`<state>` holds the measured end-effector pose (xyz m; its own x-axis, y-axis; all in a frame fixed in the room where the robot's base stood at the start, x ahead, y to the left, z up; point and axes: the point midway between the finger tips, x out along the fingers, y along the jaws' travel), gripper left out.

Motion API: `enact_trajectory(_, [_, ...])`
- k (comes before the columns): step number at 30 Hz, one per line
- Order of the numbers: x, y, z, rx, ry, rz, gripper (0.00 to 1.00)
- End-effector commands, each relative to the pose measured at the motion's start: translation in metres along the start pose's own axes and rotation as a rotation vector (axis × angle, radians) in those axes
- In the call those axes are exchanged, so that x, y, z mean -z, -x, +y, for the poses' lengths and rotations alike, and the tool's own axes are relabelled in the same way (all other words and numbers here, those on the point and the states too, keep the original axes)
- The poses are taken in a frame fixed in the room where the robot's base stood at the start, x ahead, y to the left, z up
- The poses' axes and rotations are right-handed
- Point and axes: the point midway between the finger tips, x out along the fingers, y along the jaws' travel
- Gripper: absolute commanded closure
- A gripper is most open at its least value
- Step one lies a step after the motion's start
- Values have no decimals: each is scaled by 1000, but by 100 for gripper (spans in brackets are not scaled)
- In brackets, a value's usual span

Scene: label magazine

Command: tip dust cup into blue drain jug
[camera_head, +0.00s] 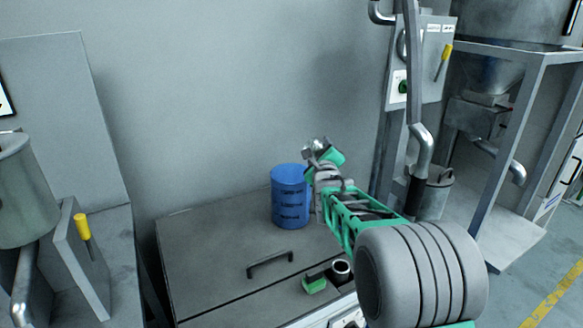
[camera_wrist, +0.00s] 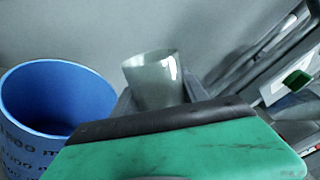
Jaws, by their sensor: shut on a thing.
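The blue drain jug (camera_head: 290,200) stands upright on the grey bench top against the back wall, with dark print on its side. In the wrist view the jug (camera_wrist: 55,105) is at the left, its open mouth showing a dark blue inside. My gripper (camera_head: 320,150) is just right of the jug and about at the height of its rim or above. It is shut on a small shiny grey cup, the dust cup (camera_wrist: 152,82), which is apart from the jug in the wrist view. The cup's inside is not clearly visible, and I cannot tell its exact tilt.
A dark handle (camera_head: 270,263) rises from the bench lid in front of the jug. A small green-ended fixture (camera_head: 315,285) with a round opening (camera_head: 342,268) sits near the front. A vertical pipe (camera_head: 413,90) and control box stand right of my arm.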

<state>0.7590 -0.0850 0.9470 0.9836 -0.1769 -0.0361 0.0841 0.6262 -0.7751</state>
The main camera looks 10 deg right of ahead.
Motion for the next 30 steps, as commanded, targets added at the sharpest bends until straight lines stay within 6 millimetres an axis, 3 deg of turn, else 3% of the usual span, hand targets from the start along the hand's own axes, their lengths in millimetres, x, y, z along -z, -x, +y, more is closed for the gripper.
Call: enact_trajectory(30, [-2, 0, 1, -3, 111, 5, 92])
